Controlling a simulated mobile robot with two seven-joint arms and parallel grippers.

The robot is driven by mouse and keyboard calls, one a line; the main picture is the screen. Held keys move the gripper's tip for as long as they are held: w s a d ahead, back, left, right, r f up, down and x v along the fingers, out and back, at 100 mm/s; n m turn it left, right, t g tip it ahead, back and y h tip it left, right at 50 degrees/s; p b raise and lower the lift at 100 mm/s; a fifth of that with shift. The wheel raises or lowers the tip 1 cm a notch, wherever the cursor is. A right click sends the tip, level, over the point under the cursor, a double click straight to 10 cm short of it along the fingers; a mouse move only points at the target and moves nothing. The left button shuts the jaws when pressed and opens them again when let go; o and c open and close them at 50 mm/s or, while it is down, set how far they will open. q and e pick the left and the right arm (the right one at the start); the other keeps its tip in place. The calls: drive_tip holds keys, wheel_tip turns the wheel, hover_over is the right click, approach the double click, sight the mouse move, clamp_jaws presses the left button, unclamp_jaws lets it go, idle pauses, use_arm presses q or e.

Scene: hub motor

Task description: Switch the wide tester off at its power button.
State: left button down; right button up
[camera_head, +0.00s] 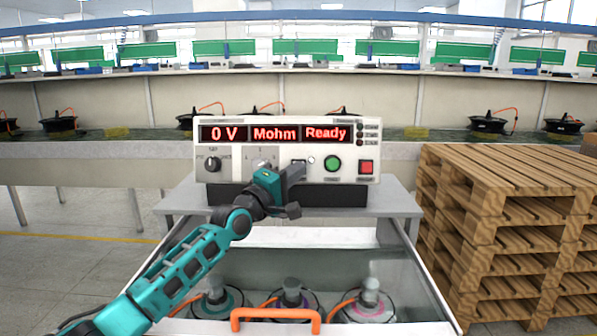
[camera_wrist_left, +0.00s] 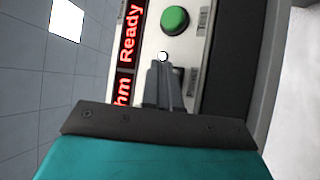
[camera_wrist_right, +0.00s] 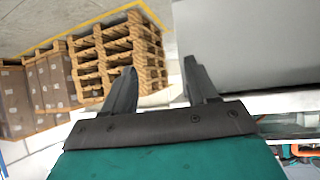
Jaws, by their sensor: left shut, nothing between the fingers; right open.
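The wide tester (camera_head: 225,133) stands on a grey table and its lit red display reads "0 V", "Mohm" and "Ready". My left gripper (camera_head: 299,172) is shut and empty, in front of the panel's lower middle. In the left wrist view its fingertips (camera_wrist_left: 164,70) point at a small white round part (camera_wrist_left: 162,56), beside the green button (camera_wrist_left: 175,20). Contact cannot be told. My right gripper (camera_wrist_right: 160,70) is open and empty.
A glass-sided drawer with an orange handle (camera_head: 275,314) holds three hub motors in front of the tester. Wooden pallets (camera_head: 505,200) are stacked at the right. A conveyor with more motors runs behind. The table (camera_head: 400,204) is bare right of the tester.

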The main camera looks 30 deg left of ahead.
use_arm(q)
drive_tip(key=shift+w+a+f+b, duration=0.15)
drive_tip(key=shift+w+b, duration=0.25)
drive_tip(key=shift+b, duration=0.4)
idle(0.9)
drive_tip(key=p, duration=0.1)
drive_tip(key=s+p, duration=0.1)
drive_tip(key=p, duration=0.1)
drive_tip(key=shift+s+d+r, duration=0.25)
drive_tip(key=shift+s+d, duration=0.05)
idle(0.4)
drive_tip(key=s+p, duration=0.1)
drive_tip(key=p, duration=0.1)
drive_tip(key=s+d+r+p, duration=0.1)
drive_tip(key=s+p, duration=0.1)
drive_tip(key=s+d+p, duration=0.1)
drive_tip(key=p, duration=0.1)
drive_tip(key=shift+s+d+r+p, duration=0.1)
drive_tip(key=shift+s+r+p, duration=0.1)
drive_tip(key=shift+p, duration=0.15)
